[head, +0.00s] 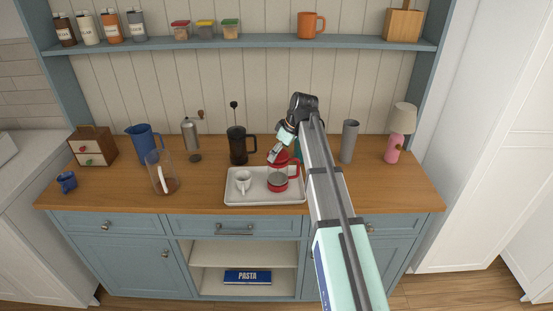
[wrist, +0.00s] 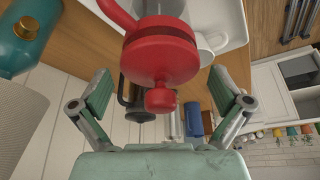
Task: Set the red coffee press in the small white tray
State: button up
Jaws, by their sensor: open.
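The red coffee press (head: 278,183) has a clear glass body with a red base, lid and handle. It stands upright on the right part of the small white tray (head: 236,199) in the head view. My gripper (head: 275,153) is just above the lid, its fingers apart. In the wrist view the red lid and knob (wrist: 161,99) show between the open fingers of my gripper (wrist: 160,88), with a gap on both sides. The tray (wrist: 231,28) shows partly behind the press there. My arm covers part of the area right of the press.
A white cup (head: 243,181) stands in the tray's left part. A black press (head: 238,146) stands behind the tray. A teal container with a gold knob (wrist: 28,32) is close by in the wrist view. A glass jug (head: 161,174) stands left.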

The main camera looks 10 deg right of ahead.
jog(key=b+v, duration=0.1)
jog(key=v, duration=0.7)
jog(key=shift+r+b, duration=0.2)
jog(key=shift+b, duration=0.1)
